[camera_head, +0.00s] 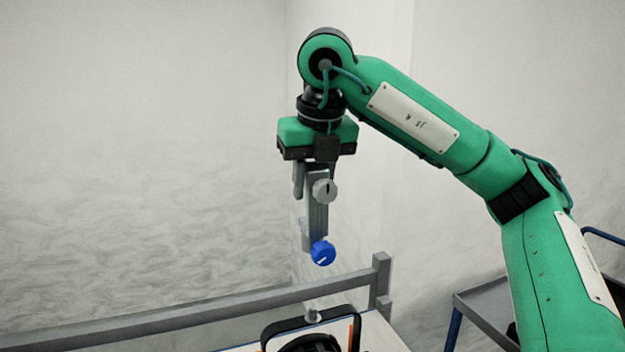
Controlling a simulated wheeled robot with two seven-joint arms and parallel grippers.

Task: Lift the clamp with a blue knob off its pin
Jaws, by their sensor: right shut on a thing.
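The clamp (318,212) is a grey metal piece with a blue knob (322,253) at its lower end and a grey round knob (325,190) higher up. My right gripper (312,180) points down and is shut on the clamp's upper part. The clamp hangs upright in it, above the grey rail. A short pale pin (311,312) stands below the clamp, just above the black bracket, and a gap shows between it and the blue knob. The gripper's fingers are partly hidden by the clamp. My left gripper is not in view.
A grey rail (180,321) with an upright end post (381,280) runs across the lower picture. A black-framed lamp with a bracket (270,333) is at the bottom edge. A grey cart tray (485,305) with blue legs stands at the right. Walls are behind.

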